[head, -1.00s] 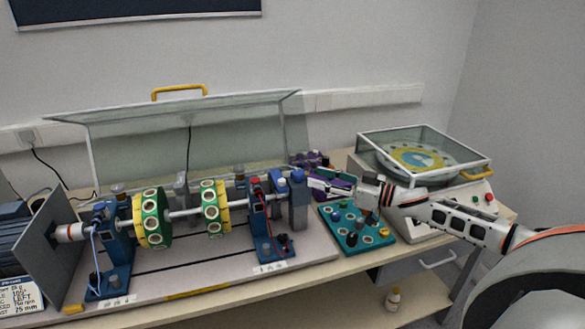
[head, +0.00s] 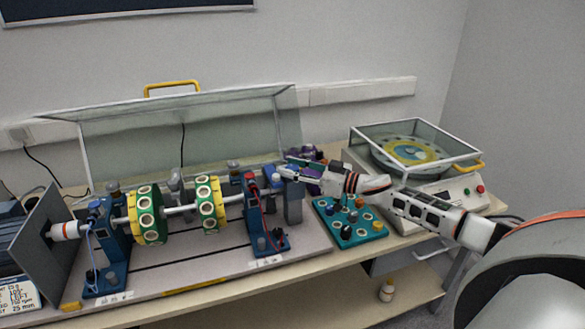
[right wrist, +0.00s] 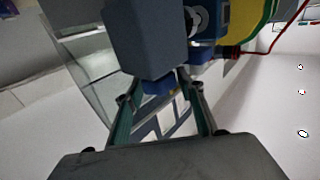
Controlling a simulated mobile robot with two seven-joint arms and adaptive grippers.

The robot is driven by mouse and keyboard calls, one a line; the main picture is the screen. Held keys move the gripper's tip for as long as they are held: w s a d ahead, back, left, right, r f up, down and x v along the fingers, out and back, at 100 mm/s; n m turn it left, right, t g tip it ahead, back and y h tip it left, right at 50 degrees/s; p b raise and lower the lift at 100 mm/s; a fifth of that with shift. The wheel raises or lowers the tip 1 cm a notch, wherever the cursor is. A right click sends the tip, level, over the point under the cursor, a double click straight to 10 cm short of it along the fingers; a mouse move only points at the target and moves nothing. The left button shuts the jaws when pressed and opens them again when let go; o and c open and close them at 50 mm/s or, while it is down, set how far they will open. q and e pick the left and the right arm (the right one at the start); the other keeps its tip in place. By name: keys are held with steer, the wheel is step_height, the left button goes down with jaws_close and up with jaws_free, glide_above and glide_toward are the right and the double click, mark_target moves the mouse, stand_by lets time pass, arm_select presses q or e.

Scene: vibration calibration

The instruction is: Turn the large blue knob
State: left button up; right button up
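The large blue knob (right wrist: 158,83) shows in the right wrist view at the end of a dark grey block (right wrist: 146,38). My right gripper (right wrist: 157,96) is open, with one finger on each side of the knob in that view. I cannot tell whether either finger touches it. In the head view my right gripper (head: 287,172) is at the top of the grey post (head: 294,208) at the right end of the rotor rig and mostly hides the knob there. My left gripper is not in view.
Left of the gripper are a blue bearing stand (head: 254,215) and green-yellow discs (head: 208,204) on a shaft. A teal board with knobs (head: 349,232) lies below my right arm. A glass-covered machine (head: 415,150) stands at right. A raised clear cover (head: 190,135) is behind the rig.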

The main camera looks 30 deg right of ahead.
steer(key=c, duration=0.9)
steer(key=shift+o, duration=0.2)
